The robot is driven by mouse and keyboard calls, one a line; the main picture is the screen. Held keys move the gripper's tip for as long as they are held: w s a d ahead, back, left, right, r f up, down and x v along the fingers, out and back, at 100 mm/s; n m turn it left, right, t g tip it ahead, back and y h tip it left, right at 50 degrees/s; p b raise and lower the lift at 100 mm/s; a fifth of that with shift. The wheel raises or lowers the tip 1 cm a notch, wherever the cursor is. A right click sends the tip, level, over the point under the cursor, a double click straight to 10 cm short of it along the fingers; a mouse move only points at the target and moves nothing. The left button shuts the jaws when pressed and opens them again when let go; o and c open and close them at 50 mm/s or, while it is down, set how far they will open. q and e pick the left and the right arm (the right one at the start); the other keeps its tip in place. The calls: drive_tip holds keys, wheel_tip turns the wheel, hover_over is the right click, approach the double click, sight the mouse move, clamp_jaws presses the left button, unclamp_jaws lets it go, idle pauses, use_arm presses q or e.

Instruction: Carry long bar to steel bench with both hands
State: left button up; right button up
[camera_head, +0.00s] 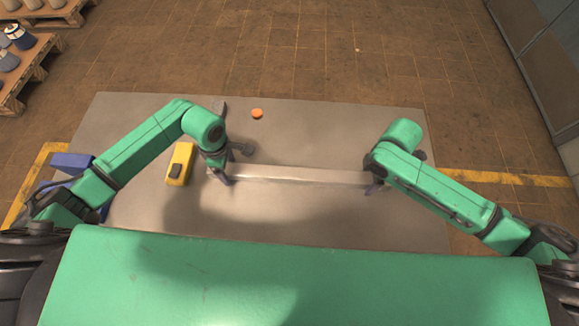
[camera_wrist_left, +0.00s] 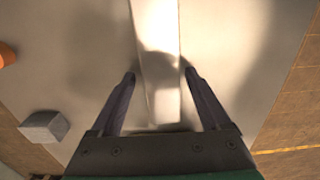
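The long bar (camera_head: 300,174), pale metal and straight, lies left to right across a grey metal-topped table (camera_head: 320,220). My left gripper (camera_head: 222,180) is down at the bar's left end. In the left wrist view the left gripper (camera_wrist_left: 159,73) is open, with one finger on each side of the bar (camera_wrist_left: 158,45) and small gaps beside it. My right gripper (camera_head: 375,188) is at the bar's right end. The arm partly hides that end and the fingers, so I cannot tell whether they are closed on it. I cannot tell whether this table is the steel bench.
A yellow device (camera_head: 180,163) lies left of the left gripper. An orange disc (camera_head: 257,113) and a small grey block (camera_head: 218,106) are beyond the bar. A blue item (camera_head: 70,163) is at the table's left edge. Pallets (camera_head: 25,70) stand far left; open tiled floor lies beyond the table.

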drive_tip(key=shift+r, duration=0.1)
use_arm(q)
wheel_tip(320, 180, up, 12)
use_arm(e)
wheel_tip(320, 180, up, 12)
idle(0.4)
drive_tip(key=shift+s, duration=0.1)
idle(0.3)
